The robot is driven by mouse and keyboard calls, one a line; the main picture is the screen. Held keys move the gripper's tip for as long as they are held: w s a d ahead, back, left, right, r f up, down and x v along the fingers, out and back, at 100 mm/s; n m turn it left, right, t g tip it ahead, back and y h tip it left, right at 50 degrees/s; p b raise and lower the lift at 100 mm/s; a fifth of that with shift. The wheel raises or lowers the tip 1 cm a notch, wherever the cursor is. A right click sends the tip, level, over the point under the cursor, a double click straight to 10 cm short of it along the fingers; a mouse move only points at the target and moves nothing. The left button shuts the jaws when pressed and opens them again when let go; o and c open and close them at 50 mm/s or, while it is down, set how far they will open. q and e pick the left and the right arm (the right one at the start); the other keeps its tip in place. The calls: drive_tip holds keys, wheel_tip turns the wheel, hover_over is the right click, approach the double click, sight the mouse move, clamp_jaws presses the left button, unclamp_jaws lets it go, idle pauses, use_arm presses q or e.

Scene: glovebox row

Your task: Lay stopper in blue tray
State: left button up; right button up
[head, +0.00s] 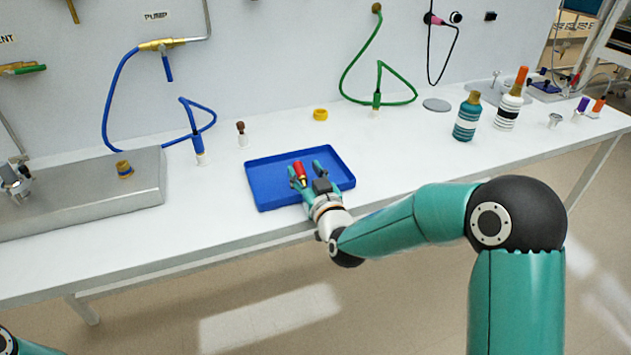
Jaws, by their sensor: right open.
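The blue tray (270,197) lies on the white bench near its front edge. A small red piece with a yellowish end (300,170), which looks like the stopper, is at the tray, between or just beside my right fingers. My right gripper (307,178) is open over the tray's front right part, its arm coming in from the right. The fingers and wrist hide part of the tray, and I cannot tell whether a finger touches the red piece. My left gripper is out of view; only a bit of teal arm shows at the bottom left.
A small brown-topped vial (242,138) and a yellow ring (320,114) stand behind the tray. A steel platform (80,205) is at the left. Two striped bottles, the teal one (467,120) nearer, stand at the right. Bench right of the tray is clear.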

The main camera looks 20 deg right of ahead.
drive_tip(key=s+b, duration=0.2)
drive_tip(key=s, duration=1)
drive_tip(key=s+a+f+g+y, duration=0.1)
drive_tip(key=s+a+f+g, duration=0.2)
drive_tip(key=f, duration=0.9)
drive_tip(key=s+f+g+y, duration=0.15)
drive_tip(key=f+g, duration=0.35)
drive_tip(key=f, duration=0.7)
drive_tip(key=s+a+f+m+g, duration=0.2)
drive_tip(key=s+f+g, duration=0.7)
drive_tip(key=s+f, duration=0.6)
drive_tip(key=s+a+y, duration=0.1)
drive_tip(key=s, duration=0.3)
drive_tip(key=shift+s+f, duration=0.15)
